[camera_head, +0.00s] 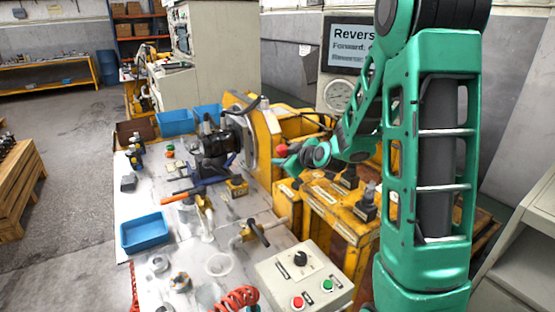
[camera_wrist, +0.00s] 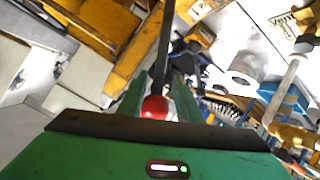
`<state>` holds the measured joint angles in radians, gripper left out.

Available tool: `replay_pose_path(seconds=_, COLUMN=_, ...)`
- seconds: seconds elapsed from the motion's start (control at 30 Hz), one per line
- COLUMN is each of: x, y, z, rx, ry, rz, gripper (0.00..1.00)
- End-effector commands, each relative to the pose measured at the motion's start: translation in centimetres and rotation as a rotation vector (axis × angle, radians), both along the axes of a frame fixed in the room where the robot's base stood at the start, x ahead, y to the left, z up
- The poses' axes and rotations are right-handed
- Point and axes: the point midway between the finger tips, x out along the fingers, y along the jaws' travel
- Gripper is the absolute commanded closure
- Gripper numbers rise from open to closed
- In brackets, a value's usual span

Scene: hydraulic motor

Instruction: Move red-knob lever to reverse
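The red knob (camera_head: 281,150) tops a lever on the yellow machine, at the centre of the head view. In the wrist view the red knob (camera_wrist: 154,107) sits between my two green fingers, with a dark bar running up behind it. My gripper (camera_head: 290,160) is at the knob. In the wrist view my gripper (camera_wrist: 158,92) has a finger close along each side of the knob and looks shut on it. The exact contact is partly hidden by the palm edge. The sign (camera_head: 352,45) behind reads "Revers", with smaller lines partly covered by my arm.
A control box (camera_head: 300,275) with a black knob and red and green buttons stands at the front. More dark-topped levers (camera_head: 366,203) rise from the yellow housing below my arm. A blue tray (camera_head: 144,232) lies at the left of the bench. A gauge (camera_head: 338,95) stands behind.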

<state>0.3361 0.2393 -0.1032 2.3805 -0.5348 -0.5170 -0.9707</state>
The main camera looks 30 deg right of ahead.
Motion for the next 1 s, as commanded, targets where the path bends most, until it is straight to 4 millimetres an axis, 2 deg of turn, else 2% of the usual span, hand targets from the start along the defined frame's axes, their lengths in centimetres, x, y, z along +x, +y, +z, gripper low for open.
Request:
replay_pose_path(seconds=0.2, x=-3.6, y=-0.2, z=1.9, rx=-0.001, ry=-0.004, rz=0.0, gripper=0.7)
replay_pose_path(seconds=0.43, x=-6.2, y=-0.3, z=3.0, rx=0.0, ry=-0.003, rz=0.001, gripper=0.7)
replay_pose_path(seconds=0.6, x=-6.8, y=-0.3, z=3.3, rx=0.0, ry=-0.001, rz=0.002, gripper=0.7)
replay_pose_path(seconds=1.0, x=-6.9, y=-0.4, z=3.3, rx=0.0, ry=-0.002, rz=0.001, gripper=0.7)
